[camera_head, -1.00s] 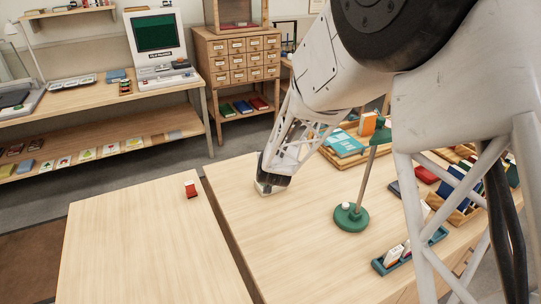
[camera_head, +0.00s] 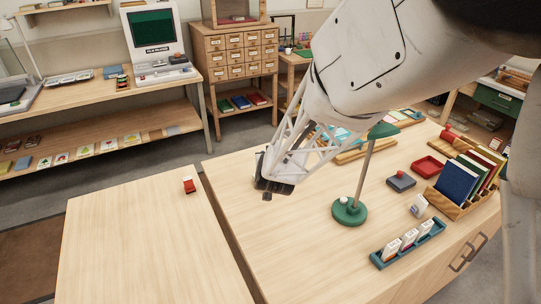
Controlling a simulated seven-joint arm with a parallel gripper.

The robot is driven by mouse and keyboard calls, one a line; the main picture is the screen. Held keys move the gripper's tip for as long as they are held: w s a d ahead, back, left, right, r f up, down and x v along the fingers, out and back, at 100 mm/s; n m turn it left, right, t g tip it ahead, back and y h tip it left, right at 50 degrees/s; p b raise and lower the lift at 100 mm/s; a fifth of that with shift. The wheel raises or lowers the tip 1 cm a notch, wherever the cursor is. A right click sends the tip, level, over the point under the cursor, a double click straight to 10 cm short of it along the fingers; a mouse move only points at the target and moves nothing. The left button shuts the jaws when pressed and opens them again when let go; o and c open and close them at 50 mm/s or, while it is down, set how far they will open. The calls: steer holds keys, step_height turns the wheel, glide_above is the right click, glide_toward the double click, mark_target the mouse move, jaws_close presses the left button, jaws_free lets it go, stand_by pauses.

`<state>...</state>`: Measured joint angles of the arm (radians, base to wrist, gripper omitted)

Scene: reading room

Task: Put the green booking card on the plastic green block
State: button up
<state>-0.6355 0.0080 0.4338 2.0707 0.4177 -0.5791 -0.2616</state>
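My gripper (camera_head: 272,191) is a dark shape low over the left part of the right-hand table (camera_head: 285,250), left of the green lamp. Its fingers are too small and dark to tell whether they are open or shut, and I see no card in it. A teal holder (camera_head: 386,264) near the table's front holds several upright white cards (camera_head: 409,239) with coloured marks. I cannot make out which, if any, is the green booking card. I cannot single out a plastic green block for sure. My arm hides part of the table's back.
A green lamp (camera_head: 350,211) stands mid-table. To its right are a dark block (camera_head: 401,182), a red tray (camera_head: 428,167) and a wooden rack (camera_head: 446,205) with books. The left table (camera_head: 150,245) is bare except for a small red object (camera_head: 189,185).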

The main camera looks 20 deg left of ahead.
steer(key=shift+s+d+r, duration=0.1)
steer(key=shift+s+d, duration=0.05)
steer(key=shift+s, duration=0.15)
stand_by(0.8)
steer(key=s+d+r+m+g+h, duration=0.15)
steer(key=s+d+r, duration=0.35)
steer(key=d, duration=0.7)
steer(key=s+d+r+g+h, duration=0.1)
steer(key=s+d+r+g, duration=0.3)
steer(key=d, duration=0.8)
steer(key=s+d+r+m+g+h, duration=0.1)
steer(key=s+d+r+g, duration=0.1)
steer(key=s+d, duration=0.7)
steer(key=s+d+r+m+g+h, duration=0.1)
steer(key=s+d+r+m+g, duration=0.1)
steer(key=s+d, duration=0.7)
steer(key=s, duration=0.6)
steer(key=shift+r+h, duration=0.2)
steer(key=shift+h, duration=0.15)
